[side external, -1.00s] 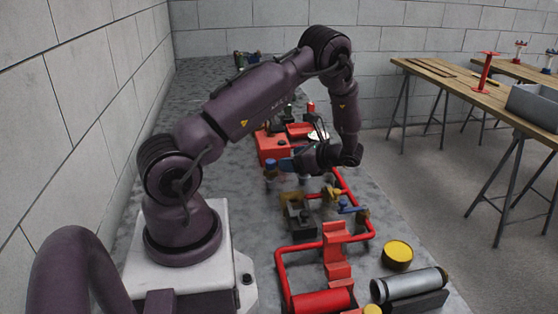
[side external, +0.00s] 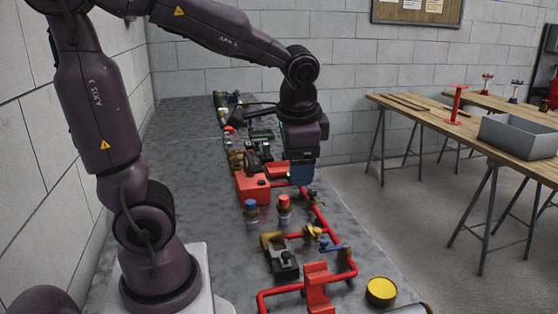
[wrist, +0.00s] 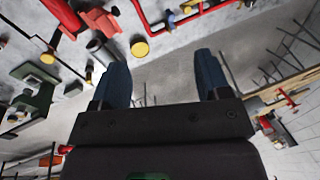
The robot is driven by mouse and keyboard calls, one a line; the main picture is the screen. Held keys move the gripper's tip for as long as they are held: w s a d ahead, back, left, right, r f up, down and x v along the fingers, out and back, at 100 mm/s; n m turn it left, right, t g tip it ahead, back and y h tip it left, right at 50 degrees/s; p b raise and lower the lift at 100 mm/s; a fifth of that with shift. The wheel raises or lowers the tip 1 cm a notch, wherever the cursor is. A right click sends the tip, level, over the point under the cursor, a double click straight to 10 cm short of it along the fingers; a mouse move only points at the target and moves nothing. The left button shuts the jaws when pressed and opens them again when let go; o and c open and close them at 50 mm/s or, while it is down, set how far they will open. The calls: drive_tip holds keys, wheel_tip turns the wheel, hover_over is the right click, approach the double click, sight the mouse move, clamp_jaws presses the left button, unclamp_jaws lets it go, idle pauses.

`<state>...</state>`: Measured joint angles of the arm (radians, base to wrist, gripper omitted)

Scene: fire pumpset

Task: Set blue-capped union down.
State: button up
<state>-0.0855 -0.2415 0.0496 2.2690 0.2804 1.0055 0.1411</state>
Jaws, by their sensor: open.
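The blue-capped union (side external: 250,211) stands upright on the grey bench in the side external view, apart from my gripper. My gripper (side external: 302,178) hangs above the red pipework, to the right of the union and higher in the picture, with its blue fingers pointing down. In the wrist view my gripper (wrist: 162,62) shows two blue fingers spread apart with nothing between them. I cannot make out the blue-capped union in the wrist view.
A similar red-capped part (side external: 284,207) stands just right of the union. A red box (side external: 252,187) is behind it and a dark block (side external: 283,263) in front. Red pipe (side external: 318,214) runs along the right. The bench's left strip is clear.

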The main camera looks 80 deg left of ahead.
drive_tip(key=s+d+r+n+t+h, duration=0.1)
drive_tip(key=s+d+r+t+h, duration=0.1)
drive_tip(key=d, duration=0.5)
drive_tip(key=s+r+t, duration=0.1)
drive_tip(key=s+t, duration=0.1)
drive_tip(key=s, duration=0.1)
drive_tip(key=shift+s+d+r+n+t+h, duration=0.15)
drive_tip(key=shift+d+r+n+t+h, duration=0.15)
drive_tip(key=shift+h, duration=0.1)
drive_tip(key=shift+a, duration=0.1)
